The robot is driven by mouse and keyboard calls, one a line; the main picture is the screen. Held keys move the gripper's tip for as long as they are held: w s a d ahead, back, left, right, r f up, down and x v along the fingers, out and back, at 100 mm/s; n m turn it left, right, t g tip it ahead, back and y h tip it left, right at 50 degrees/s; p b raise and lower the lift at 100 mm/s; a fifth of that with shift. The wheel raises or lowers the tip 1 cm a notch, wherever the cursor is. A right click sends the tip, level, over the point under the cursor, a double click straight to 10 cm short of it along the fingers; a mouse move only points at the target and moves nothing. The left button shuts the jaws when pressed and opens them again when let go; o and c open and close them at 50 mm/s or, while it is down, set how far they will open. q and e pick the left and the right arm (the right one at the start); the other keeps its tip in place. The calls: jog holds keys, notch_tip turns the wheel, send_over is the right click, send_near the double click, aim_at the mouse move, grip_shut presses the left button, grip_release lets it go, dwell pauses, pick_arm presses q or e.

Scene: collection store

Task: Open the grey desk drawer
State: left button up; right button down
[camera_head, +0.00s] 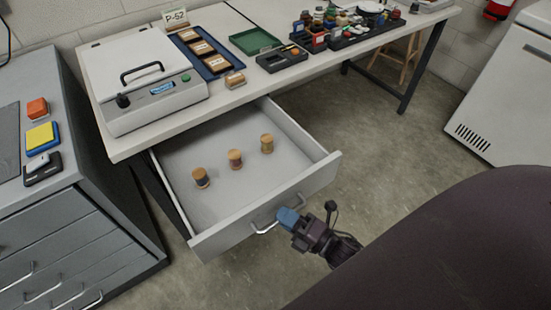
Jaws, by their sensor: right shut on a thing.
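The grey desk drawer (222,233) is pulled well out from under the white desk (240,93). My left gripper is not in view.
A white lidded machine (150,95) stands on the desk, with trays and small items to its right. A grey cabinet (60,225) with several drawers stands at left. A white appliance (505,90) stands at right. Open floor (400,150) lies right of the drawer.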

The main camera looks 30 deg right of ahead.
jog(key=shift+s, duration=0.7)
jog(key=c, duration=1.5)
grip_release()
jog(key=shift+o, duration=0.2)
jog(key=v, duration=1.1)
jog(key=shift+w, duration=0.1)
